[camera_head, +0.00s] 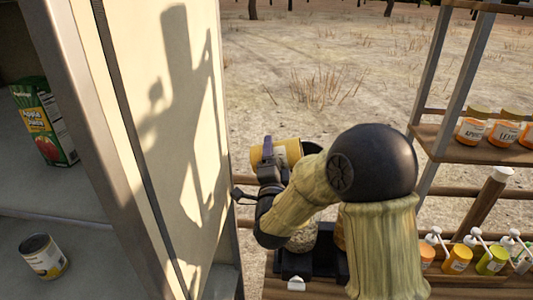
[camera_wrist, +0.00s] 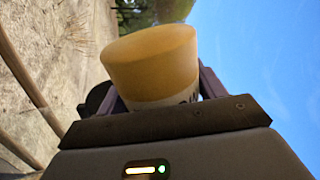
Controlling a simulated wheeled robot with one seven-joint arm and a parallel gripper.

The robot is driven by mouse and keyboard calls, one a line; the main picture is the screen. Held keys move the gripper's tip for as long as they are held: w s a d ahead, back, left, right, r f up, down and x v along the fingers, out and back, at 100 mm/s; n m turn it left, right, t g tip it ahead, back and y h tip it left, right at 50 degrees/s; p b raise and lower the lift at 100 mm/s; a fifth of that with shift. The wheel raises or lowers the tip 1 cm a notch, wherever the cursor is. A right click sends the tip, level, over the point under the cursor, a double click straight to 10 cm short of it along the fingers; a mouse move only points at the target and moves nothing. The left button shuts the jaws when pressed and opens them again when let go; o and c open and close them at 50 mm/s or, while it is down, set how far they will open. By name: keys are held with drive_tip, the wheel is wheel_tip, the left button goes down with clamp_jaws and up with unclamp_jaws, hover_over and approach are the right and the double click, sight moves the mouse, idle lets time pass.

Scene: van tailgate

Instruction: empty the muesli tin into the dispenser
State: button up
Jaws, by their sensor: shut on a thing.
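A yellow tin with a pale label (camera_head: 288,152) is held in my gripper (camera_head: 268,158), above the shelf at the middle of the head view. The tin is tipped over onto its side or nearly so; its opening and contents cannot be made out. In the wrist view the tin (camera_wrist: 152,62) fills the space between the fingers of my gripper (camera_wrist: 160,98), with its plain yellow end facing out. Below it in the head view, a rounded vessel with grainy, speckled contents (camera_head: 302,238) stands in a dark base, probably the dispenser. My arm hides much of it.
A pale cabinet door (camera_head: 165,110) stands close left of my gripper. A juice carton (camera_head: 45,122) and another tin (camera_head: 44,257) are in the cabinet. On the right are a rack with labelled jars (camera_head: 505,132) and several pump bottles (camera_head: 458,258).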

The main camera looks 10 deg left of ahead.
sight(283, 162)
drive_tip(key=shift+d+f+m, duration=0.15)
drive_tip(key=shift+d+m, duration=0.1)
drive_tip(key=shift+m, duration=0.35)
drive_tip(key=shift+d+f+m+h+b, duration=0.1)
drive_tip(key=shift+f+m+h+b, duration=0.15)
drive_tip(key=shift+b, duration=0.6)
drive_tip(key=m+h+b, duration=0.1)
drive_tip(key=b, duration=0.1)
drive_tip(key=d+m+b, duration=0.1)
drive_tip(key=m+b, duration=0.1)
drive_tip(key=shift+f+m+h, duration=0.25)
drive_tip(key=shift+f+h, duration=0.1)
drive_tip(key=m+b, duration=0.1)
drive_tip(key=b, duration=0.1)
drive_tip(key=m+h+b, duration=0.1)
drive_tip(key=m+b, duration=0.1)
drive_tip(key=shift+d+f, duration=0.2)
drive_tip(key=shift+d, duration=0.2)
drive_tip(key=shift+d+r+m, duration=0.1)
drive_tip(key=shift+m, duration=0.3)
